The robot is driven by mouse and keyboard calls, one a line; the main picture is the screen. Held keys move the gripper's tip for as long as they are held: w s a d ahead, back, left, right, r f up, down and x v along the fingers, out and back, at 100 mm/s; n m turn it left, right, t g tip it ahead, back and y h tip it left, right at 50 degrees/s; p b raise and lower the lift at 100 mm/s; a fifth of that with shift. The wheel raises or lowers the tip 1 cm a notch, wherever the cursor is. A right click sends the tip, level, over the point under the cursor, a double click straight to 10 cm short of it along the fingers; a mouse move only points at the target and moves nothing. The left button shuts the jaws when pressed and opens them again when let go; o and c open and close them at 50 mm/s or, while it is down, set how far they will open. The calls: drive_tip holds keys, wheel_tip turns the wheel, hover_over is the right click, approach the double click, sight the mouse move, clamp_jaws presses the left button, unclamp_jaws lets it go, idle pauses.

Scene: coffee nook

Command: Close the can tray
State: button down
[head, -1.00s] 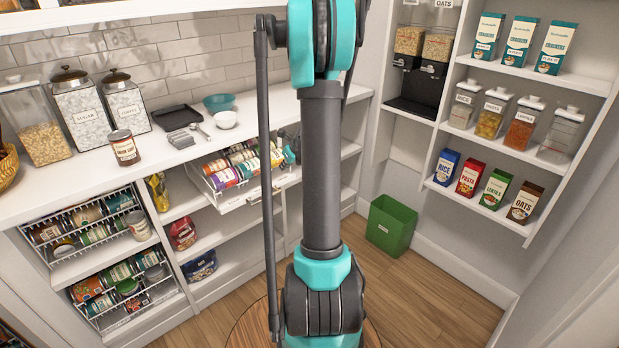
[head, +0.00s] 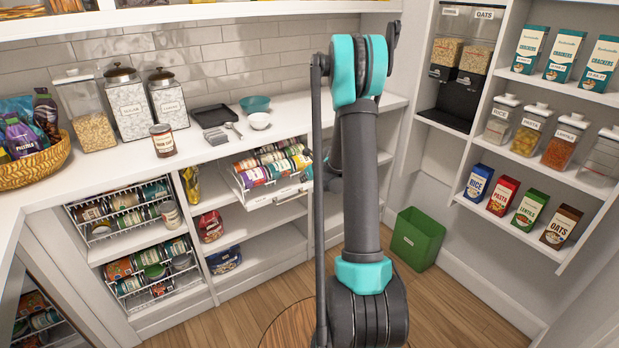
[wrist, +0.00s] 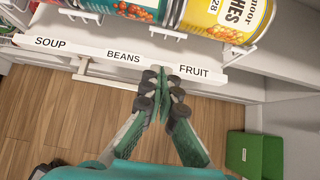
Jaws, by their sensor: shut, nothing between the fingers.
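The can tray (head: 278,193) is a white pull-out tray full of cans in the head view. It sticks out from the shelf under the counter. In the wrist view its white front rail (wrist: 80,50) carries the labels SOUP, BEANS and FRUIT. A bar handle (wrist: 104,84) sits below the rail. My gripper (wrist: 163,78) is shut and empty, with its fingertips close to the front rail between BEANS and FRUIT. I cannot tell whether they touch it. In the head view my arm hides most of the gripper.
Two wire can racks (head: 152,272) stand in the lower left shelves. A green bin (head: 416,240) is on the floor at the right. Jars and a tray stand on the counter (head: 195,150). Wooden floor in front of the shelves is partly free.

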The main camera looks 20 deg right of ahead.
sight(295, 178)
drive_tip(key=w, duration=0.1)
drive_tip(key=w+a, duration=0.1)
drive_tip(key=w, duration=0.2)
drive_tip(key=shift+a+f, duration=0.15)
drive_tip(key=shift+f, duration=0.15)
drive_tip(key=shift+w+a, duration=0.1)
drive_tip(key=shift+w, duration=0.1)
